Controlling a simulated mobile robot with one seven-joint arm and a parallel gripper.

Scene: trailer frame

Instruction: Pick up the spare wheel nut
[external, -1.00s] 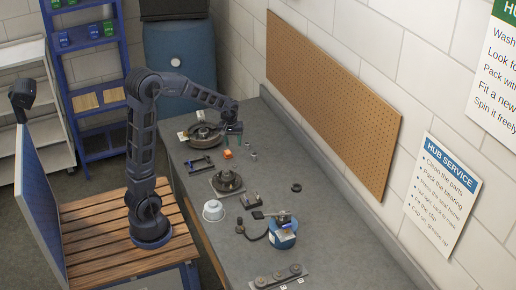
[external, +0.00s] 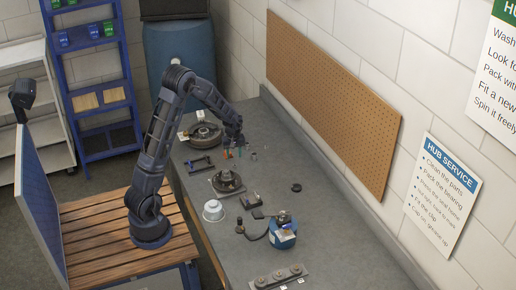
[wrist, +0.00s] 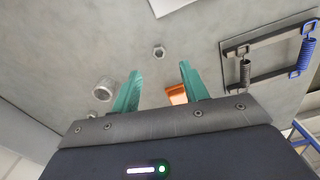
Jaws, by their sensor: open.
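A small grey hex nut (wrist: 159,52) lies on the grey bench in the wrist view, just beyond the gap between my fingertips. It looks like the wheel nut. My gripper (wrist: 160,76) is open, with its two teal fingers apart and nothing held between them. In the external view my gripper (external: 235,153) points down over the bench, close to its surface. A short grey cylinder (wrist: 104,90) stands left of the left finger. In the external view, which small grey part is the nut is unclear.
A black frame with springs (wrist: 270,50) lies to the right in the wrist view. In the external view, a hub (external: 228,182), a drum (external: 205,134), a white cup (external: 213,211) and a blue tin (external: 282,238) stand on the bench.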

